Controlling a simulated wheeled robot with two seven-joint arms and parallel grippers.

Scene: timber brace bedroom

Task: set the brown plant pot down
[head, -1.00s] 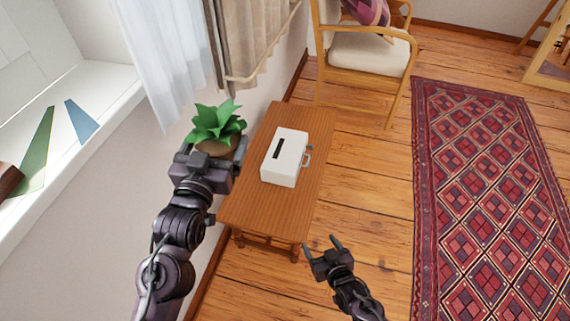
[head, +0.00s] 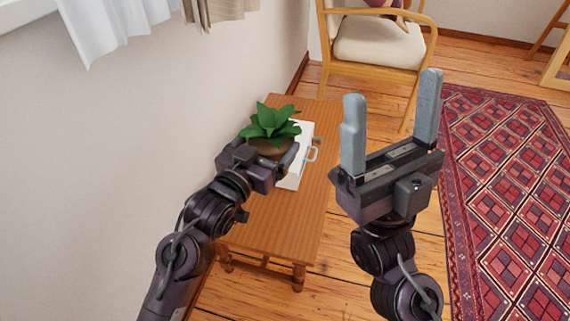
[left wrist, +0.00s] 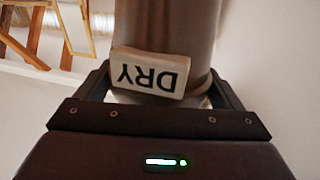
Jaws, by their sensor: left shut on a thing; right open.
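The brown plant pot (head: 268,148) holds a green leafy plant (head: 271,122). My left gripper (head: 270,153) is shut on the pot, which appears in front of the wooden table and partly covers the white box in the head view. In the left wrist view the pot (left wrist: 165,25) fills the space between the fingers, with a pale tag reading "DRY" (left wrist: 150,73) on its side. Whether the pot touches the table is hidden by the gripper. My right gripper (head: 392,115) is open and empty, raised to the right of the table.
The wooden table (head: 285,225) has a bare front part. A white box (head: 293,170) with a handle stands on it, partly hidden. A cushioned chair (head: 375,45) stands behind, a red patterned rug (head: 510,190) lies right, and a wall is at left.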

